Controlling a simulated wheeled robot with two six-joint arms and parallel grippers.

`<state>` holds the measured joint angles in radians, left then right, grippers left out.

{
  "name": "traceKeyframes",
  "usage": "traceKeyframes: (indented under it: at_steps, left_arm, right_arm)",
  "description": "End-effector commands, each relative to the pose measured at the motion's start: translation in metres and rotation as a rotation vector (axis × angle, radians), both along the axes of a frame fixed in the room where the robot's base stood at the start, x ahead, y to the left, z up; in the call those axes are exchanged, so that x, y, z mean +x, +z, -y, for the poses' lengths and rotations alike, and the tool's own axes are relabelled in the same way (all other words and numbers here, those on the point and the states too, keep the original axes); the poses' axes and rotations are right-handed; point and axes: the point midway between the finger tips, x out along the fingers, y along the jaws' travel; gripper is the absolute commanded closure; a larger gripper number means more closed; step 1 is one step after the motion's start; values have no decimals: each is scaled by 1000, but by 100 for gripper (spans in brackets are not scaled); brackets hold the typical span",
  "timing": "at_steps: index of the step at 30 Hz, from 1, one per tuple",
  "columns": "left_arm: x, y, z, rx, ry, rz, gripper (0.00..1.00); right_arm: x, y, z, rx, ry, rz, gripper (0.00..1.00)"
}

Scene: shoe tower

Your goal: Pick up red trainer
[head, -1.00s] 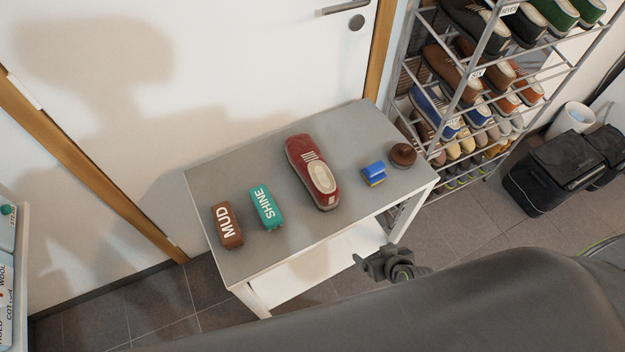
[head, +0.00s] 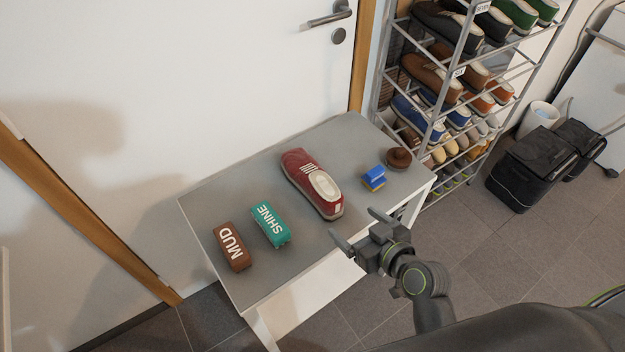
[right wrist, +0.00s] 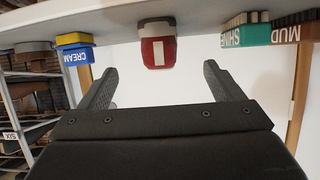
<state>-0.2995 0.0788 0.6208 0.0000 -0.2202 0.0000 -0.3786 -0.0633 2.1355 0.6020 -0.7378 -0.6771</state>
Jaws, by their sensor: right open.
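The red trainer (head: 312,183) lies on the grey table top (head: 225,205), with its pale opening up and white stripes on its side. My right gripper (head: 360,229) is open and empty at the table's front edge, apart from the trainer and on its near side. In the right wrist view the trainer (right wrist: 158,50) shows end-on at the table edge, beyond and between the two open fingers (right wrist: 164,85). My left gripper is not in view.
A brown MUD brush (head: 232,247) and a teal SHINE brush (head: 270,225) lie left of the trainer. A blue and yellow CREAM item (head: 374,178) and a round brown item (head: 398,158) stand to its right. A shoe rack (head: 440,120) stands behind right.

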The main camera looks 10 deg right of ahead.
Motion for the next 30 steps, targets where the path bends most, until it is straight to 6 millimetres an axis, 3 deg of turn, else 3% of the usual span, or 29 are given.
traceKeyframes:
  at_steps: [9, 20, 30]
  left_arm:
    - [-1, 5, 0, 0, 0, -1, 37]
    - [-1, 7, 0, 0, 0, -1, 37]
    - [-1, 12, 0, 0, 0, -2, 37]
  right_arm:
    - [51, -21, -17, 0, 0, 0, 13]
    - [73, -31, -24, 0, 0, 0, 13]
    - [107, -46, -34, 0, 0, -1, 13]
